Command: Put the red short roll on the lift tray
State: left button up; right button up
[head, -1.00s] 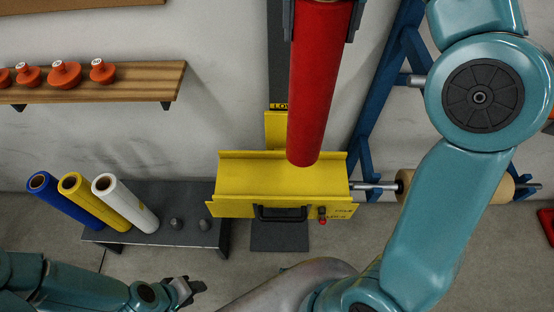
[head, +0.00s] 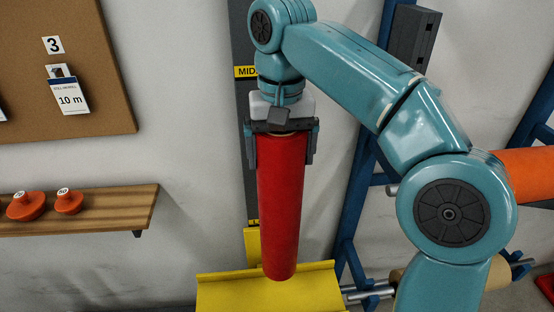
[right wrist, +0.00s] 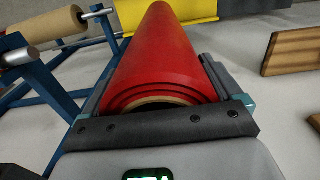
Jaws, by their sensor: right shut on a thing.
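The red short roll (head: 281,205) hangs almost upright in the head view, its lower end in front of the yellow lift tray (head: 222,290). My right gripper (head: 282,150) is shut on the roll's upper end, one finger on each side. In the right wrist view the red roll (right wrist: 158,55) runs away from the gripper (right wrist: 160,115) towards the yellow tray (right wrist: 190,12). I cannot tell whether the roll's lower end touches the tray. The tray's lower part is cut off in the head view. My left gripper is out of view.
A blue rack (head: 352,200) with metal bars stands right of the tray, holding a tan roll (head: 396,277) and an orange roll (head: 528,172). A wooden shelf (head: 110,208) with orange plugs is on the left wall. A dark mast (head: 243,120) rises behind the roll.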

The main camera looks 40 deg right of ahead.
aim_at(280, 213)
notch_tip(280, 213, down, 17)
jog(key=b, duration=0.2)
dwell(0.4)
jog(key=shift+s+b, duration=0.1)
jog(key=shift+b, duration=0.2)
jog(key=shift+f, duration=0.2)
jog(key=o, duration=1.7)
jog(key=shift+f, duration=0.15)
jog(key=shift+o, duration=0.2)
jog(key=shift+s, duration=0.1)
jog(key=shift+r, duration=0.2)
